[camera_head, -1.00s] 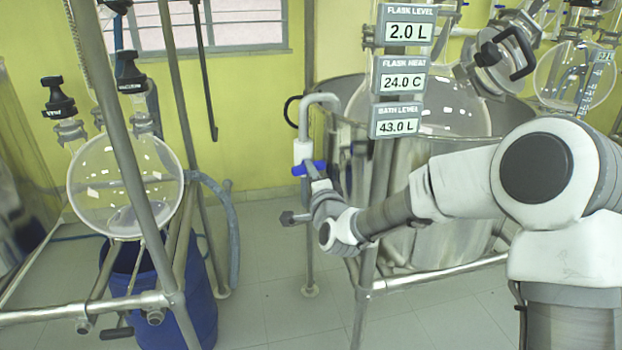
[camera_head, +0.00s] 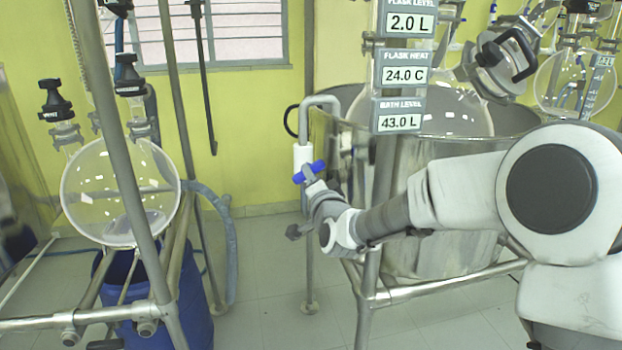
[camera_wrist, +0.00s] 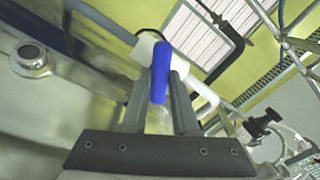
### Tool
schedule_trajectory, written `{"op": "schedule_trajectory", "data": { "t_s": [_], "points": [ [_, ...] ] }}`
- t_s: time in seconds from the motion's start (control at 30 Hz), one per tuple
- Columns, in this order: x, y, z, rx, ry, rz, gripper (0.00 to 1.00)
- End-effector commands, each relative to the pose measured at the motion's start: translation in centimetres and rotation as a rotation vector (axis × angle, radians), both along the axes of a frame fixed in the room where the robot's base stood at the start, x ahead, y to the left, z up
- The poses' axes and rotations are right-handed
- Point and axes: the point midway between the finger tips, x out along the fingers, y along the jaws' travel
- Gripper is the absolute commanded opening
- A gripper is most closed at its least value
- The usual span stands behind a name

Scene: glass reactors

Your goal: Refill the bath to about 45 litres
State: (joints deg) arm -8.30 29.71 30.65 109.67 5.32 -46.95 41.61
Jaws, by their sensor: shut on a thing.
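The bath (camera_head: 450,235) is a large metal vessel at the right in the head view, with a glass flask (camera_head: 450,112) in it. Its bath level display (camera_head: 399,122) reads 43.0 L. A grey fill pipe (camera_head: 322,100) with a white valve body (camera_head: 303,160) stands at the bath's left rim. The blue valve handle (camera_head: 310,172) is tilted, its right end higher. My gripper (camera_head: 312,180) is shut on the handle. In the wrist view the blue handle (camera_wrist: 161,72) sits between the two fingers (camera_wrist: 160,95). The pipe outlet is hard to make out.
Above the bath display, others read flask level 2.0 L (camera_head: 408,23) and flask heat 24.0 C (camera_head: 403,75). A second glass flask (camera_head: 100,195) on a metal frame (camera_head: 140,190) stands at the left, over a blue drum (camera_head: 190,300). Bare floor (camera_head: 270,320) lies between the frames.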

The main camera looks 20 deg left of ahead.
Motion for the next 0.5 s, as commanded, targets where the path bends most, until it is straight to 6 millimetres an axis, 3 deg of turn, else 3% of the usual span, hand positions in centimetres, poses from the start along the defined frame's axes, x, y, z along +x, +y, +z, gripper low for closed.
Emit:
{"op": "schedule_trajectory", "data": {
  "t_s": [0.17, 0.2, 0.3, 0.33, 0.5],
  "points": [
    [0.01, 0.03, 0.07, 0.001, 0.0, 0.001, 0.0],
    [-0.01, 0.03, 0.07, 0.001, 0.0, 0.001, 0.35],
    [0.0, 0.02, 0.06, 0.001, 0.0, 0.001, 0.53],
    [0.0, 0.02, 0.05, 0.001, 0.0, 0.001, 0.57],
    [0.0, 0.02, 0.03, 0.001, 0.001, 0.0, 0.57]
  ]
}}
